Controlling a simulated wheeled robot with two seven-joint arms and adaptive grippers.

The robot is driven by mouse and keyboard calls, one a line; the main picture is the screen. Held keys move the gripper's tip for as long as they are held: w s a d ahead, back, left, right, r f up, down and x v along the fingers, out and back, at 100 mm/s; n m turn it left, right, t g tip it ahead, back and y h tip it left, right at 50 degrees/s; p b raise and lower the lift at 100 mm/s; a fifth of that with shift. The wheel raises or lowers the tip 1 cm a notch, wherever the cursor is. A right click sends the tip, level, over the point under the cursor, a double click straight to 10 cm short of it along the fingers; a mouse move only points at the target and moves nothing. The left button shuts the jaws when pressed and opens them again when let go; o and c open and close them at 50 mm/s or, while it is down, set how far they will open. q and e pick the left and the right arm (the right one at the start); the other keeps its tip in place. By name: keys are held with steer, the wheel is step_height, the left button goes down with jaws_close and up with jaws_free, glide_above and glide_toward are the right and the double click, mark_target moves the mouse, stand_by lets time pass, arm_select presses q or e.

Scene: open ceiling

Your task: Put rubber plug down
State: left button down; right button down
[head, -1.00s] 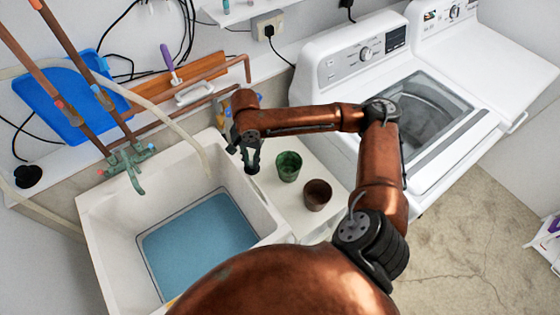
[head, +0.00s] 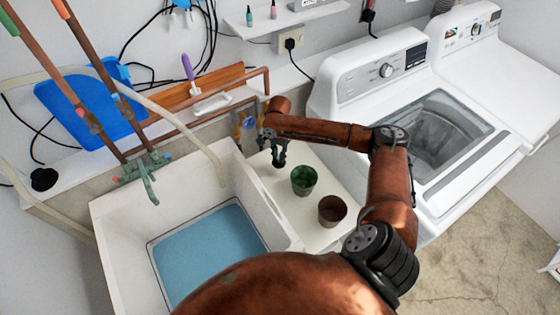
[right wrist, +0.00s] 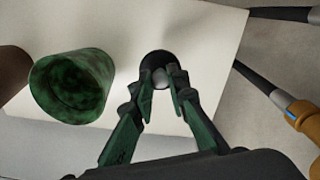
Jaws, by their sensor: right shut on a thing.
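The rubber plug (right wrist: 156,55) is a dark round piece with a paler middle, between my right fingertips in the right wrist view. My right gripper (right wrist: 160,78) is shut on it, and its fingers cover part of it. In the head view my right gripper (head: 279,160) points down over the white counter (head: 322,236) beside the sink, behind the green cup. I cannot tell whether the plug touches the counter. My left gripper is not in view.
The green cup (head: 304,181) stands near the gripper; it also shows in the right wrist view (right wrist: 72,86). A brown cup (head: 332,210) stands in front of it. The sink (head: 120,248) with blue water is left, the washing machine (head: 385,80) right.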

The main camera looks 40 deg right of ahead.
steer(key=w+d+f, duration=0.2)
steer(key=f, duration=0.1)
steer(key=shift+w+d+f+b, duration=0.1)
steer(key=shift+f+b, duration=0.15)
steer(key=shift+b, duration=0.15)
step_height(320, 180, down, 3)
steer(key=shift+r+b, duration=0.1)
steer(key=shift+b, duration=0.2)
steer(key=c, duration=1.9)
jaws_free()
step_height(320, 180, up, 12)
steer(key=shift+r+p, duration=0.1)
steer(key=shift+p, duration=0.95)
